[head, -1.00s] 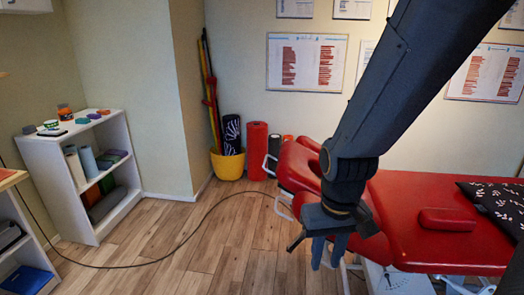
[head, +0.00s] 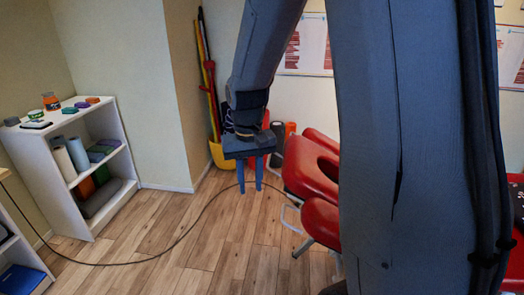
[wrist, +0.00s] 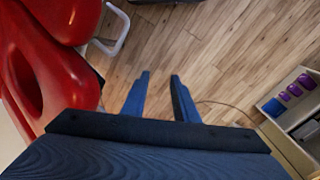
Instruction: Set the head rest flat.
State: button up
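The red padded head rest (head: 297,165), with a dark face hole in it, is at the near end of the red treatment table. It looks tilted, but its exact angle is unclear, and my arm hides much of the table behind it. My gripper (head: 250,188) hangs over the floor just left of the head rest, fingers pointing down. In the wrist view its two fingers (wrist: 159,95) are apart, with only floor between them.
A white loop handle (wrist: 113,35) sticks out beside the table pads. A white shelf (head: 52,170) with rolls and small items stands at the left. A yellow bucket (head: 222,156) with poles is by the wall. A cable (head: 165,258) crosses the open wooden floor.

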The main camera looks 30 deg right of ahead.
jog(key=w+d+r+m, duration=0.25)
jog(key=w+d, duration=0.55)
jog(key=w, duration=0.5)
jog(key=m+g, duration=0.1)
jog(key=m, duration=0.1)
send_near(269, 157)
jog(key=shift+h, duration=0.3)
jog(key=shift+s+f+p, duration=0.15)
jog(key=shift+f+p, duration=0.5)
jog(key=shift+f, duration=1.15)
jog(key=shift+s+f+p, duration=0.15)
jog(key=shift+f+p, duration=0.45)
jog(key=shift+f, duration=1.25)
grip_shut()
